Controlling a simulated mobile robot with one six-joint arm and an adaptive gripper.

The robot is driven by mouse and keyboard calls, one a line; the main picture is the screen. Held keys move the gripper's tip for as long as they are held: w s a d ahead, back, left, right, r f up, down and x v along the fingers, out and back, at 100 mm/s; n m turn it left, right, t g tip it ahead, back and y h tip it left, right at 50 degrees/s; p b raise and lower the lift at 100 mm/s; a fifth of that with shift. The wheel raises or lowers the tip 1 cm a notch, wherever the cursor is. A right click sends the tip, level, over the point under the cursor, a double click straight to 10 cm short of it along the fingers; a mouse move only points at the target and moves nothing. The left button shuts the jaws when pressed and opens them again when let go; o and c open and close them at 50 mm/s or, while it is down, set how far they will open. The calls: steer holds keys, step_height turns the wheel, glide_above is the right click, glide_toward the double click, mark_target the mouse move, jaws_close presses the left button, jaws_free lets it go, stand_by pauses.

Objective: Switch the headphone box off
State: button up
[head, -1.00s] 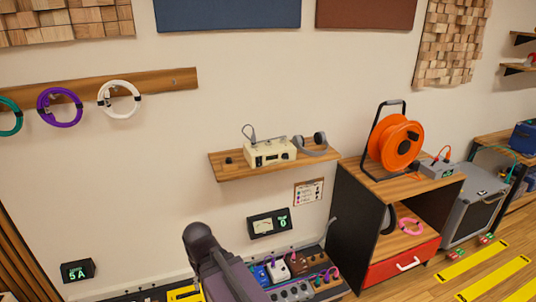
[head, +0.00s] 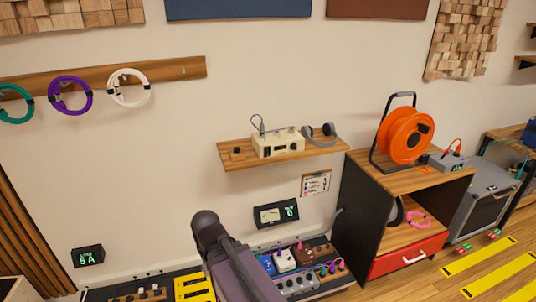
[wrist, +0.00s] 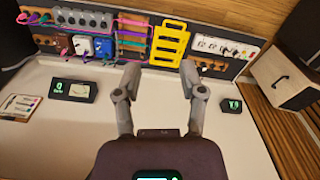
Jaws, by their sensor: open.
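The headphone box (head: 278,143) is a cream unit with a dark front panel. It sits on a small wooden wall shelf (head: 232,158) in the head view, with a cable rising from its top. Grey headphones (head: 322,134) rest to its right on the same shelf. A small dark knob or plug stands at the shelf's left end. The box does not show in the wrist view. My gripper (wrist: 160,84) is open and empty in the wrist view, well apart from the box; in the head view only my arm shows, below the shelf.
A pedal board (head: 300,285) with several coloured pedals lies below the shelf. An orange cable reel (head: 404,136) stands on the wooden cabinet (head: 350,205) at right. Coiled cables hang on a wall rail (head: 190,70) at left.

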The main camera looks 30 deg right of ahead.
steer(key=shift+w, duration=0.15)
steer(key=c, duration=0.3)
steer(key=shift+w+d+f, duration=0.1)
steer(key=shift+w, duration=0.15)
jaws_close()
steer(key=w+d+r+n+t+y+b, duration=0.1)
steer(key=w+d+r+t+y+b, duration=0.1)
steer(key=w+d+t, duration=0.5)
steer(key=w+d+r+t+y+b, duration=0.1)
steer(key=w+d+r+t, duration=0.15)
steer(key=w+d, duration=0.45)
steer(key=w+d+r+m+t+h+b, duration=0.1)
steer(key=w+d+r+m+t+h, duration=0.1)
steer(key=d, duration=0.9)
steer(key=w+d+r+m+t+h+b, duration=0.1)
steer(key=d+r+t+h, duration=0.3)
steer(key=d, duration=0.7)
steer(key=shift+w+d+r+m+t+h, duration=0.4)
steer(key=shift+w+h, duration=0.1)
steer(key=shift+w, duration=0.15)
